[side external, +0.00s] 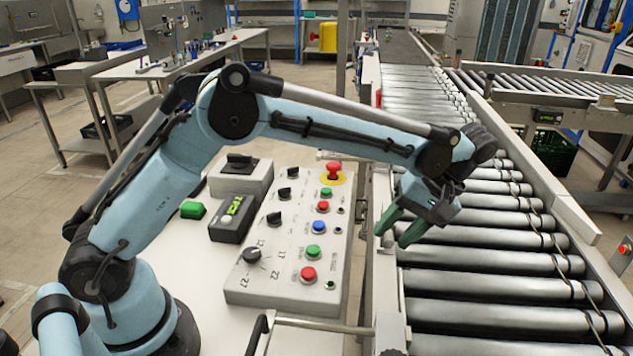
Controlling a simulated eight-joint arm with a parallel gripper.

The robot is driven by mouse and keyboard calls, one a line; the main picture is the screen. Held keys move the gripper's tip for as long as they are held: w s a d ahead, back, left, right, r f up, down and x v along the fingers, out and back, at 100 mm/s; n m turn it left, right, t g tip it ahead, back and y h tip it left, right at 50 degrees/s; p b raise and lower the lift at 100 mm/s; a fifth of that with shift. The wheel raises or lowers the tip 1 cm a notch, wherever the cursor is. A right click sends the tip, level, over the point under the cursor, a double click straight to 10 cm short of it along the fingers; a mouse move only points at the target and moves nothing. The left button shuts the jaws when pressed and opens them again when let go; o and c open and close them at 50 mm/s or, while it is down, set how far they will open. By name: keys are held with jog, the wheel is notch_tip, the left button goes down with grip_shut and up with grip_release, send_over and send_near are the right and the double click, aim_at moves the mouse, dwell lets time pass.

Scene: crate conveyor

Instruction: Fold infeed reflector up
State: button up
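My gripper (391,237) has two dark green fingers. It points down and to the left over the near side rail of the roller conveyor (480,250). The fingertips are apart, with a gap between them. A small pale piece (387,240) shows on the rail close to the fingertips. It may be the infeed reflector, but it is too small and partly covered to be sure. I cannot tell whether it is folded or whether a finger touches it.
A control panel (290,240) with knobs, coloured buttons and a red emergency stop (333,170) stands left of the conveyor. A black device (233,217) and a green block (193,210) lie beside it. The visible rollers are bare. A second conveyor (560,90) joins at the right.

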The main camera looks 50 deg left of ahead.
jog(key=shift+r, duration=0.1)
jog(key=v, duration=0.7)
dwell(0.5)
jog(key=shift+w+d+r, duration=0.1)
jog(key=s+a+r+m+t+h, duration=0.35)
jog(key=s+a+m+t, duration=0.2)
jog(key=a, duration=0.25)
jog(key=s+a+f+m+t, duration=0.1)
jog(key=s+a+f+t, duration=0.1)
jog(key=s, duration=0.3)
jog(key=s+a+f+m+t, duration=0.2)
jog(key=s+a+f+t, duration=0.1)
jog(key=s, duration=0.2)
jog(key=shift+s+a+t, duration=0.2)
jog(key=shift+t, duration=0.15)
jog(key=shift+m+h, duration=0.25)
dwell(0.8)
